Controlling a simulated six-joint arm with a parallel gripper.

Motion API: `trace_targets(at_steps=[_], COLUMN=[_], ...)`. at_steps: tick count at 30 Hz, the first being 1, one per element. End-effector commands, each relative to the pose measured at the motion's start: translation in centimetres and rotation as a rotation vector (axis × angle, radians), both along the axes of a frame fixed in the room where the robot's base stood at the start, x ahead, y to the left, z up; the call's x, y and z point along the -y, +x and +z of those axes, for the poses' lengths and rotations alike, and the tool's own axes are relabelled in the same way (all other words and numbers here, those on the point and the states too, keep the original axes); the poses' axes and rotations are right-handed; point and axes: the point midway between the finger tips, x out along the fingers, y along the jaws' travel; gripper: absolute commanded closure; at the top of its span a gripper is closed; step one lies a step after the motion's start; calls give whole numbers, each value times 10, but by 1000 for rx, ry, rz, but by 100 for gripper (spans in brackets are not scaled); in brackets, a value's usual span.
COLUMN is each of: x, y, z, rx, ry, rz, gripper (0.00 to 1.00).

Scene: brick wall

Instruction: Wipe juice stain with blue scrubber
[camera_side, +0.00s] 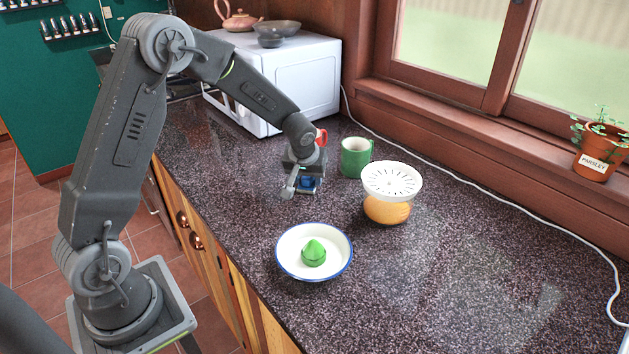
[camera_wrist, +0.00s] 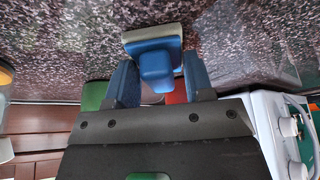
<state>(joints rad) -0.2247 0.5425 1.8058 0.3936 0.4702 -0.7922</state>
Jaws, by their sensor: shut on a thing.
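The blue scrubber (camera_wrist: 155,68) has a rounded blue handle and a pale grey pad edge. My gripper (camera_wrist: 160,78) is shut on its handle, with one blue finger on each side in the wrist view. In the side view, my gripper (camera_side: 304,176) points down at the counter between the microwave and the white bowl, with a bit of the blue scrubber (camera_side: 307,182) showing under it. The scrubber is at or close to the counter surface; I cannot tell if it touches. I cannot make out the juice stain in either view.
A green mug (camera_side: 355,158) stands right of my gripper, and a red mug (camera_side: 322,138) is close behind it. A juicer (camera_side: 387,208) and a blue-rimmed bowl (camera_side: 290,262) holding a green reamer (camera_side: 313,254) stand nearer. A microwave (camera_side: 285,85) is behind. The right counter (camera_side: 460,270) is clear.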

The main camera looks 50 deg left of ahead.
Motion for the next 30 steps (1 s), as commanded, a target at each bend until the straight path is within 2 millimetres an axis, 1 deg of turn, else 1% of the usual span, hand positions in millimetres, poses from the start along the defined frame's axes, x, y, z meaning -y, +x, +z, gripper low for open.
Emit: trace_targets(at_steps=[2, 4, 6, 24, 30], x=[-9, -8, -7, -7, -7], y=[-1, 0, 1, 0, 0], z=[-1, 3, 23, 75, 82], rx=[-1, 0, 7, 1, 1], ry=[0, 0, 1, 0, -1], rz=[3, 1, 0, 0, 0], gripper=[74, 74, 74, 74, 74])
